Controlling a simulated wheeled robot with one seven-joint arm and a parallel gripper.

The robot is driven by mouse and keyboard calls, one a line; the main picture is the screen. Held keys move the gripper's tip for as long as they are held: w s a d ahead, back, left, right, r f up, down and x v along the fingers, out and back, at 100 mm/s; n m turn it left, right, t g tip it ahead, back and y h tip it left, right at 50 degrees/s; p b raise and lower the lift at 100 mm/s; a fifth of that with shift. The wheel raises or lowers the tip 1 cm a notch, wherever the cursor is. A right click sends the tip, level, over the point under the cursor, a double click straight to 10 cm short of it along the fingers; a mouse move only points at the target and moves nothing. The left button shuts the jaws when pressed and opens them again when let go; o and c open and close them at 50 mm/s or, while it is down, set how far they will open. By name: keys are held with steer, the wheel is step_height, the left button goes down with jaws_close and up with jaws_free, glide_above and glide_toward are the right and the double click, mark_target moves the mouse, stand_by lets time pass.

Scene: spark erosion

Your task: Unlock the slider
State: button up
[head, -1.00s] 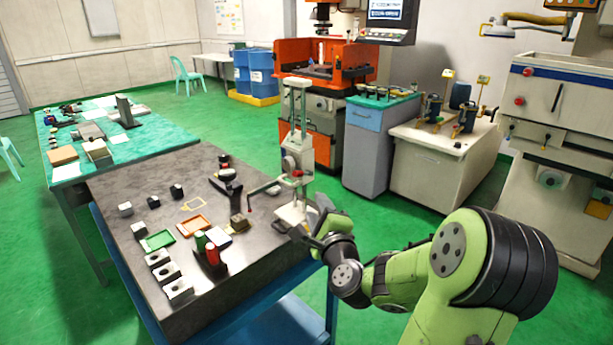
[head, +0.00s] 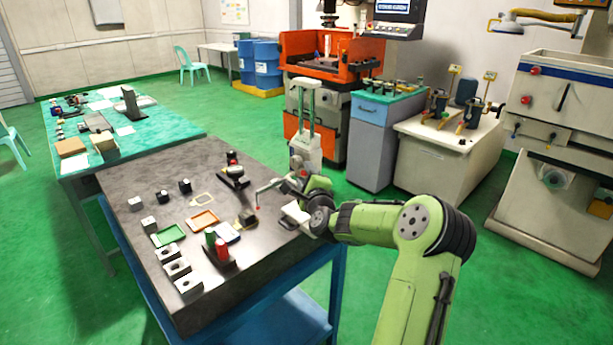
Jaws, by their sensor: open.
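A height gauge (head: 314,144) with two pale columns stands upright at the right end of the dark table. Its slider sits low on the columns and is mostly hidden behind my gripper and wrist. A thin probe arm with a red tip (head: 258,208) reaches out to the left from it. The gauge's white base (head: 294,214) shows partly below my wrist. My gripper (head: 296,186) is open, close in front of the slider. I cannot tell whether it touches the gauge, and any lock knob is hidden.
On the dark table (head: 130,185) lie an orange tray (head: 202,221), a green tray (head: 168,236), several metal blocks and a stand with green and red cylinders (head: 219,250). They are left of the gauge. A grey cabinet (head: 372,145) stands behind.

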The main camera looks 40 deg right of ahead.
jaws_close()
steer(key=shift+r+p, duration=0.1)
steer(key=shift+p, duration=0.2)
steer(key=m+p, duration=0.1)
steer(key=p, duration=0.3)
steer(key=r+m+g+y+p, duration=0.1)
steer(key=p, duration=0.3)
steer(key=shift+d+r, duration=0.25)
steer(key=shift+d, duration=0.05)
steer(key=shift+f+m, duration=0.15)
steer(key=shift+m, duration=0.15)
jaws_free()
steer(key=shift+s, duration=0.1)
